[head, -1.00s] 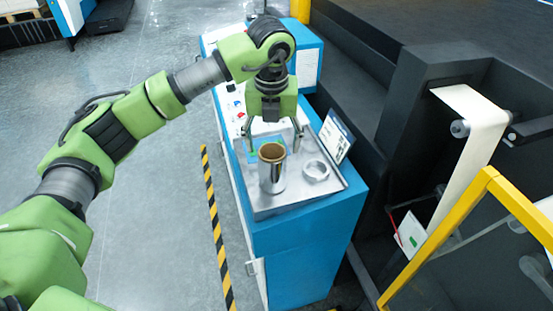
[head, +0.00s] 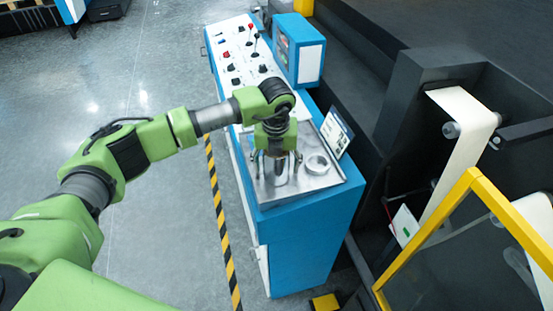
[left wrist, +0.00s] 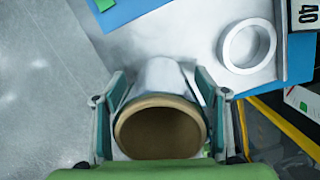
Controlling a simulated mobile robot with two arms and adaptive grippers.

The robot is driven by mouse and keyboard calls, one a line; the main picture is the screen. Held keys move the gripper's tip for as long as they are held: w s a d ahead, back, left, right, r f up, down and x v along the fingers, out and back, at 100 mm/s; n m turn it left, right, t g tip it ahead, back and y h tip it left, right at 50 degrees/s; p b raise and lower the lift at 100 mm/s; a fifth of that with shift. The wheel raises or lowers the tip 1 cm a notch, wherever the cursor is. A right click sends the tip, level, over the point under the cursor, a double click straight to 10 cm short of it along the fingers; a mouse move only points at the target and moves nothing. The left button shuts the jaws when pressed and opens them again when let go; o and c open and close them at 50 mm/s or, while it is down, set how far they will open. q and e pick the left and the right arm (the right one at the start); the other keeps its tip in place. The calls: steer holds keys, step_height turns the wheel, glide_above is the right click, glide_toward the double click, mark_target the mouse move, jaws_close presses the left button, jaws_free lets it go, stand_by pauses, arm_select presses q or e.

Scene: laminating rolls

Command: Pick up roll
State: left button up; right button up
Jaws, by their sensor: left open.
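The roll (head: 281,177) is a shiny silver cylinder with a brown cardboard core. It stands upright on the metal tray (head: 303,187) on top of the blue machine console. My left gripper (head: 280,164) is above and around it, pointing down, and hides much of the roll. In the left wrist view, the roll (left wrist: 162,76) lies between the two open fingers of my left gripper (left wrist: 162,84), with its core opening facing the camera. A small gap shows beside each finger, so I do not see firm contact. My right gripper is not in view.
A silver ring (head: 317,171) lies on the tray just right of the roll. Knobs and levers (head: 237,55) are behind. A yellow guard frame (head: 425,235) stands at right. The floor at left is clear.

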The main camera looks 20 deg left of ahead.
arm_select(q)
steer(key=shift+s, duration=0.1)
steer(key=c, duration=1.3)
steer(key=shift+o, duration=0.2)
steer(key=shift+r, duration=0.1)
steer(key=shift+r+b, duration=0.45)
steer(key=shift+b, duration=0.2)
step_height(320, 180, up, 3)
steer(key=shift+s+d+f+b, duration=0.15)
steer(key=shift+f+b, duration=0.05)
steer(key=shift+b, duration=0.8)
steer(key=s+r+b, duration=0.1)
steer(key=r, duration=0.1)
steer(key=s+r+b, duration=0.1)
steer(key=s, duration=0.1)
steer(key=shift+s+d+r, duration=0.1)
steer(key=shift+d+r, duration=0.3)
steer(key=s+d+r+b, duration=0.2)
steer(key=s+r, duration=0.3)
steer(key=s, duration=0.5)
steer(key=shift+d+r+b, duration=0.15)
steer(key=shift+r+b, duration=0.2)
steer(key=shift+b, duration=0.3)
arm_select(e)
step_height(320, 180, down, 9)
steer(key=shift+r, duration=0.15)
